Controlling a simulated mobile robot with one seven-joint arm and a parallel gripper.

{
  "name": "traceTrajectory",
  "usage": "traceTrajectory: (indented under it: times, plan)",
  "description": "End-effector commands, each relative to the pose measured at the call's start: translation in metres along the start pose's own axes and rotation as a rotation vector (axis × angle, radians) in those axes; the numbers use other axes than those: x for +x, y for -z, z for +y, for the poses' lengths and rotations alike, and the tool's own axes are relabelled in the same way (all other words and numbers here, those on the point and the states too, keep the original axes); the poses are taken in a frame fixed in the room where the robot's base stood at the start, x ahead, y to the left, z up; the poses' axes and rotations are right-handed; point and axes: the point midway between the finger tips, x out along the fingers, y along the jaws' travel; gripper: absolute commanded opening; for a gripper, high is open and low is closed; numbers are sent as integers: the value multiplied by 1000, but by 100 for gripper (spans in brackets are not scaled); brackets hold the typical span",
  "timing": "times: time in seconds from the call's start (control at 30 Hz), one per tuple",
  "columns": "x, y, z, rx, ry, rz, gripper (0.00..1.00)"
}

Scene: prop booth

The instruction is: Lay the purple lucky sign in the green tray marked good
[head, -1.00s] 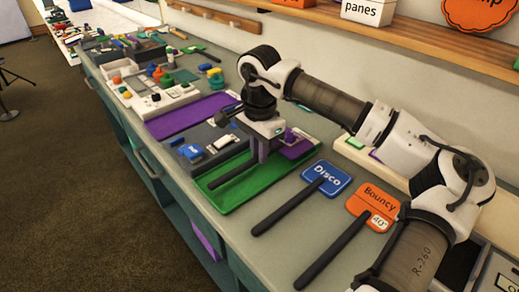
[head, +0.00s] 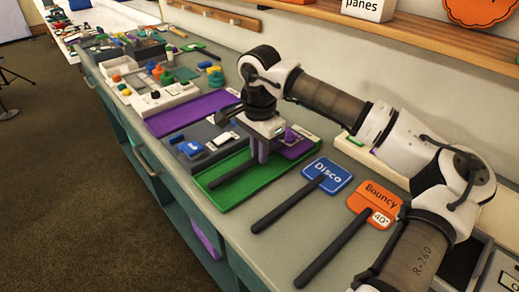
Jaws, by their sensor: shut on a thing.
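My gripper (head: 261,152) points down over the green tray (head: 235,193) and is shut on the purple sign (head: 298,145). The sign's purple plate lies to the right of the fingers. Its dark handle (head: 230,173) runs to the lower left across the tray. The fingers and the hand hide the middle of the sign. I cannot tell whether the sign touches the tray floor or hangs just above it. The lettering on the sign and any mark on the tray are not readable here.
A blue "Disco" sign (head: 327,175) and an orange "Bouncy" sign (head: 374,203) lie on the bench to the right of the tray. A grey tray with small items (head: 181,151) and a purple tray (head: 190,111) lie beyond it. A wooden shelf (head: 430,38) runs above along the wall.

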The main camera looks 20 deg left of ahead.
Motion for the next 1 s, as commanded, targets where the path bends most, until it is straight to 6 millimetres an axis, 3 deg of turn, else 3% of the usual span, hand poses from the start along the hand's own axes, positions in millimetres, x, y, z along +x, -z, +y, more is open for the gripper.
traceTrajectory:
  times: [1.0]
  plan:
    - [7,0,0,0,0,0,0]
